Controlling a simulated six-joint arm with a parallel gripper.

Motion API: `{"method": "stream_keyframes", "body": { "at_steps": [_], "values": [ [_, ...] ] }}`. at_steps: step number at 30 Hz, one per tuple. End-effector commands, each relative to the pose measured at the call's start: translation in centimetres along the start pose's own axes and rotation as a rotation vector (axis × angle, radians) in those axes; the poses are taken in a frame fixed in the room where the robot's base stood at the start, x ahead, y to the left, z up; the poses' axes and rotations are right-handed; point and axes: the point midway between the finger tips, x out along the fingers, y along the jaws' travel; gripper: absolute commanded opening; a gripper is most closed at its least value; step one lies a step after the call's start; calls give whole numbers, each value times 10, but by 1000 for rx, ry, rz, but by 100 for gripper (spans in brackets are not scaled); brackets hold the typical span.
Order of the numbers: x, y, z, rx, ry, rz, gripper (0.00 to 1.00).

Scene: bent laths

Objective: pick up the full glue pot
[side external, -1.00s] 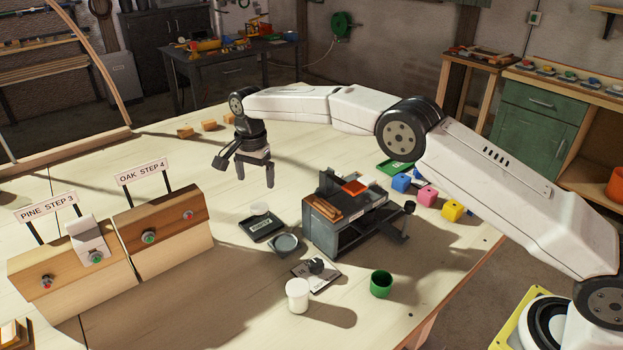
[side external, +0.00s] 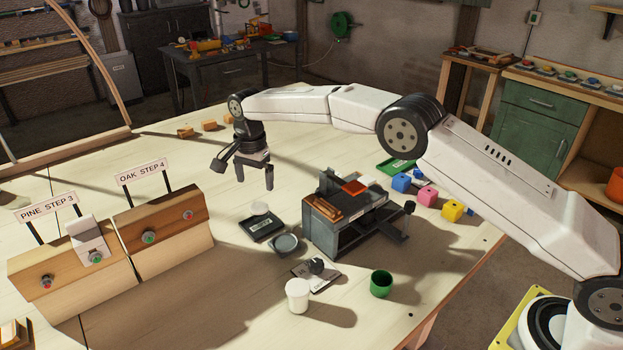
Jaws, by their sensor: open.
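A white pot (side external: 298,296) stands upright on the pale worktable near the front. A green pot (side external: 381,284) stands upright to its right, with its open top and dark inside showing. I cannot tell from this view how full either one is, or which is the glue pot by any label. My gripper (side external: 254,178) is open and empty, fingers pointing down, above the table behind and to the left of the pots. It is well apart from both.
A dark bench machine (side external: 322,236) stands between my gripper and the green pot. A black knob on a card (side external: 317,269) lies behind the white pot. Wooden blocks (side external: 160,235) stand left.

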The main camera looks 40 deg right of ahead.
Motion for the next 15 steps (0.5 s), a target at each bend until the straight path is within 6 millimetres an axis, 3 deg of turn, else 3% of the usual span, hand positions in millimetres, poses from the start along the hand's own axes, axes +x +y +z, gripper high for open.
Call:
{"method": "stream_keyframes", "body": {
  "at_steps": [8,15],
  "values": [
    [6,13,31,93,0,1,100],
    [15,38,66,209,0,1,100]
  ]
}}
